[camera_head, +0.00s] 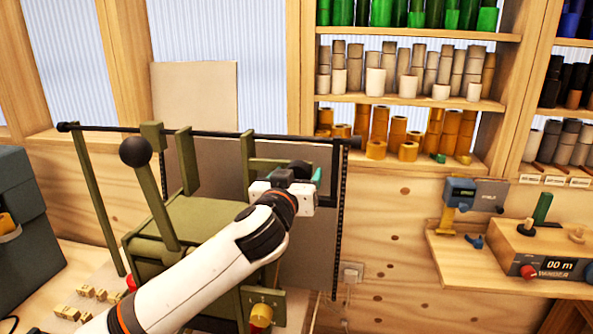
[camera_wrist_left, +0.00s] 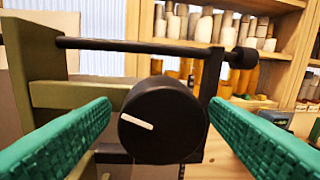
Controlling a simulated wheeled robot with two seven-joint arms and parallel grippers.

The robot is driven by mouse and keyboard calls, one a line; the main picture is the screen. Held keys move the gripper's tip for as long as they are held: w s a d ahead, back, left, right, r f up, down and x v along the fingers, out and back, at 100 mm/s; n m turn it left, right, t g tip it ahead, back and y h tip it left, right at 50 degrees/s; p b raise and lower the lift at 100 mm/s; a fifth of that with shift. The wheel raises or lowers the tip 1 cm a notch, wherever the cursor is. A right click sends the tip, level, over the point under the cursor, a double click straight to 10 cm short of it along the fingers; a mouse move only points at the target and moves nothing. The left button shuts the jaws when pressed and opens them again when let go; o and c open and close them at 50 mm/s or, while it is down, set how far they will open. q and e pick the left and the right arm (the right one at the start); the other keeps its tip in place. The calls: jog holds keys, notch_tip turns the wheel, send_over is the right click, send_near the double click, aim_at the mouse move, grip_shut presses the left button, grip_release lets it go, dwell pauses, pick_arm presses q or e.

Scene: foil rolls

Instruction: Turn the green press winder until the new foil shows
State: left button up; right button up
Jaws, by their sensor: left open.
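The olive-green press (camera_head: 185,225) stands on the bench in the left half of the head view, with a black ball on its lever. Its winder is a round black knob (camera_wrist_left: 160,130) with a white line, which tilts down to the right in the left wrist view. My left gripper (camera_head: 302,180) is at the press's upper right side, and it hides much of that spot in the head view. Its teal fingers (camera_wrist_left: 72,137) are open, one on each side of the knob, with narrow gaps seen. I cannot make out which foil is loaded. My right gripper is not in view.
A black bar (camera_wrist_left: 140,46) runs above the knob, with a dark upright bracket (camera_wrist_left: 211,85) just right of it. Shelves with green, grey and gold rolls (camera_head: 378,132) stand behind. A wooden side shelf (camera_head: 460,265) at right holds a box with a display.

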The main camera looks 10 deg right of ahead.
pick_arm(q)
jog(key=shift+w, duration=0.3)
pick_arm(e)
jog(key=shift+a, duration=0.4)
pick_arm(q)
jog(key=shift+c, duration=0.5)
jog(key=shift+d, duration=0.1)
jog(key=c, duration=0.9)
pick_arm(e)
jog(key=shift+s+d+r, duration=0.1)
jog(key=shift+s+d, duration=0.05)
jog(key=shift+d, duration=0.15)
pick_arm(q)
jog(key=shift+m, duration=0.3)
